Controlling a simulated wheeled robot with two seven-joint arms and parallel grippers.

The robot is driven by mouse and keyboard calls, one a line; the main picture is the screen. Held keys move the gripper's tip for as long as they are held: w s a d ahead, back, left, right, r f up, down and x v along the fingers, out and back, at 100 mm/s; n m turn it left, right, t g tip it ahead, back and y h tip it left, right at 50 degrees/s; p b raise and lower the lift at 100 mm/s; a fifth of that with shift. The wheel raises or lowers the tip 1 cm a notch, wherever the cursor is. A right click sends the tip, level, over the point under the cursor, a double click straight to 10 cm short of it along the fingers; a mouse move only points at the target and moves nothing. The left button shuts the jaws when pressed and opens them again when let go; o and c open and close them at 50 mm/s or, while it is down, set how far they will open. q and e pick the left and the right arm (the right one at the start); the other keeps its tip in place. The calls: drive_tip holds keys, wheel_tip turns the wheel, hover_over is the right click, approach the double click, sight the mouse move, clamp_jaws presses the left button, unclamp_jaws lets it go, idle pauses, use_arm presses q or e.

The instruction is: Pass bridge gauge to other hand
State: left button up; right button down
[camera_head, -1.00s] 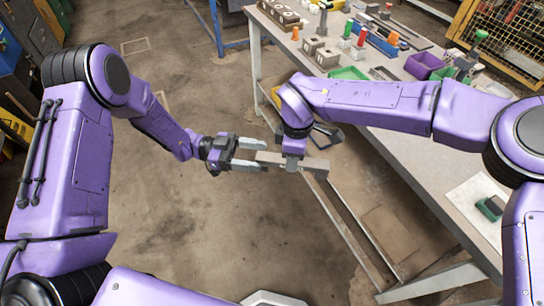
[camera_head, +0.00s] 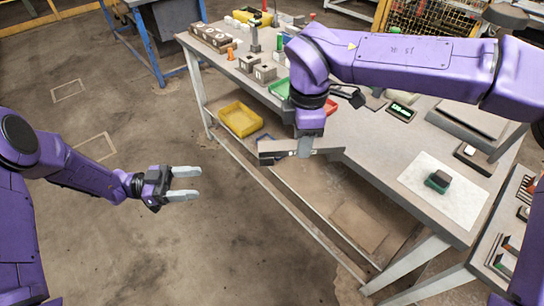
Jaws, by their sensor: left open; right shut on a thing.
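The bridge gauge, a grey flat bar (camera_head: 325,147), is in my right gripper (camera_head: 301,150) in the head view. My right gripper points down and is shut on it, over the near edge of the workbench. The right fingers are largely hidden by the wrist and the bar. My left gripper (camera_head: 186,184) is open and empty, pointing right. It is over the bare floor, well to the left of the gauge and apart from it.
The workbench (camera_head: 385,145) stands at right, with a white sheet carrying a green-black block (camera_head: 438,181). A yellow tray (camera_head: 240,119) is at the bench's left, below the top. Floor around my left gripper is clear.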

drive_tip(key=shift+d+r, duration=1.05)
use_arm(q)
drive_tip(key=w+d+r+m, duration=0.25)
drive_tip(key=d+r, duration=0.25)
drive_tip(key=r, duration=0.4)
use_arm(e)
drive_tip(key=shift+w+a, duration=0.1)
drive_tip(key=shift+a, duration=0.1)
drive_tip(key=shift+d, duration=0.3)
use_arm(q)
drive_tip(key=n, duration=0.2)
approach(285, 145)
drive_tip(key=a, duration=0.1)
use_arm(e)
drive_tip(key=shift+s, duration=0.25)
use_arm(q)
drive_tip(key=shift+n, duration=0.25)
drive_tip(key=d, duration=1)
drive_tip(key=shift+w+d+r, duration=0.1)
drive_tip(key=shift+w+r, duration=0.1)
drive_tip(key=shift+r, duration=0.05)
use_arm(e)
drive_tip(key=shift+w, duration=0.1)
use_arm(q)
drive_tip(key=shift+w+d, duration=0.15)
drive_tip(key=shift+d, duration=0.25)
use_arm(e)
drive_tip(key=shift+w+a, duration=0.1)
drive_tip(key=shift+a, duration=0.1)
